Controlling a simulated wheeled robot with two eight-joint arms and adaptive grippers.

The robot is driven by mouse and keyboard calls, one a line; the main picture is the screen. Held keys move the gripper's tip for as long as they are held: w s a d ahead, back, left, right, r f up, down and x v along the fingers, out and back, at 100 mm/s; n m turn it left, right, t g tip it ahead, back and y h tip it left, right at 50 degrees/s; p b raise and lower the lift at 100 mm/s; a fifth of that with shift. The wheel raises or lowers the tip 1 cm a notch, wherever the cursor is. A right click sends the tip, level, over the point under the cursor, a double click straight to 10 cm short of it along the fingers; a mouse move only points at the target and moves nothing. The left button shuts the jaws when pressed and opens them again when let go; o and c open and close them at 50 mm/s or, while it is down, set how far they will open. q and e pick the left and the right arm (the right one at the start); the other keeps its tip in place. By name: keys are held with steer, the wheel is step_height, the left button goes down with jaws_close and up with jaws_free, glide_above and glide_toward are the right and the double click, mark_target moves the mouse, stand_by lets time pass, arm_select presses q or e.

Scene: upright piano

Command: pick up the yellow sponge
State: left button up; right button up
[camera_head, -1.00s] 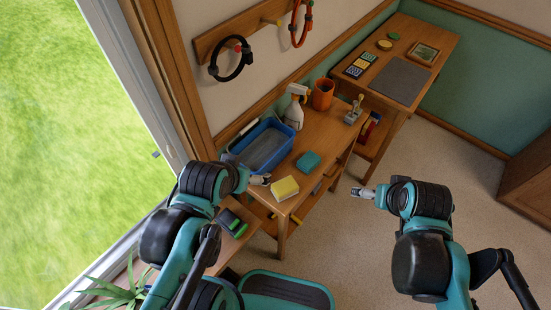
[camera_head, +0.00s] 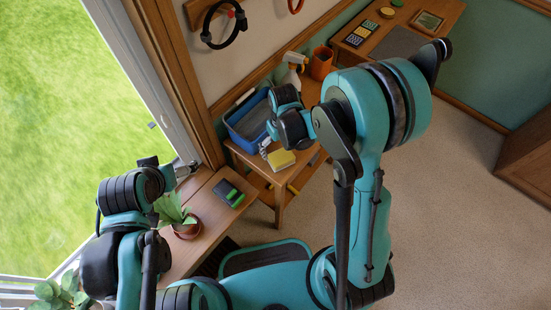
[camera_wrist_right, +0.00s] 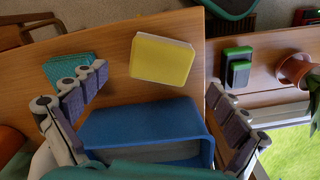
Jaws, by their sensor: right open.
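The yellow sponge (camera_head: 282,159), a block with a pale underside, lies on the wooden table (camera_head: 264,176) near its front edge. In the right wrist view the sponge (camera_wrist_right: 162,58) lies flat just beyond and between the fingertips, touched by neither. My right gripper (camera_wrist_right: 157,82) is open and empty above the table. In the head view the right gripper (camera_head: 265,146) is small and partly hidden by its own wrist, just behind the sponge. My left gripper (camera_head: 187,168) is by the window frame, away from the sponge; its fingers are too small to read.
A blue tub (camera_head: 247,122) stands behind the sponge and under my right gripper. A teal sponge (camera_wrist_right: 70,70) lies beside it. A spray bottle (camera_head: 294,68) and orange pot (camera_head: 322,63) stand further back. Green-and-black blocks (camera_head: 229,193) and a potted plant (camera_head: 184,224) are on the sill ledge.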

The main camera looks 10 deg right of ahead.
mark_target(281, 156)
step_height(281, 156, down, 6)
steer(key=b, duration=0.3)
steer(key=shift+s+f, duration=0.1)
steer(key=shift+f, duration=0.1)
steer(key=shift+r, duration=0.1)
steer(key=c, duration=1.1)
